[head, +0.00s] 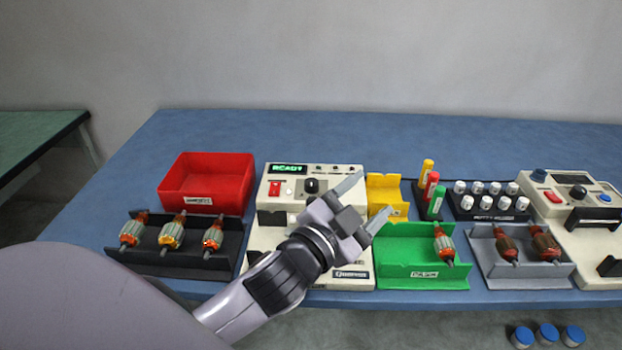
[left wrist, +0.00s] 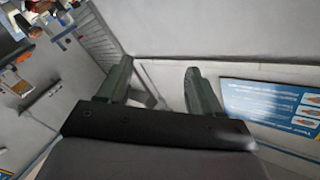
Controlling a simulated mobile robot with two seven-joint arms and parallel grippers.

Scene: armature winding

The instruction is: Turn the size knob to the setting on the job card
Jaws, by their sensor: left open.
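The winding machine (head: 345,184) is a cream box with a green display reading "READY". A black round knob (head: 311,186) is on its front panel, beside a red switch (head: 274,188); its pointer setting is too small to read. My left gripper (head: 372,197) is open and empty, to the right of the knob and apart from it, in front of the machine's right side. Its two fingers also show in the left wrist view (left wrist: 155,85) with nothing between them. I cannot make out a job card for certain. My right gripper is not in view.
A red bin (head: 206,180) and a black tray (head: 156,262) with armatures stand left. A yellow bin (head: 388,190), green tray (head: 405,265) and grey tray (head: 490,262) stand right. A second cream machine (head: 590,240) is far right. The table's back strip (head: 300,130) is clear.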

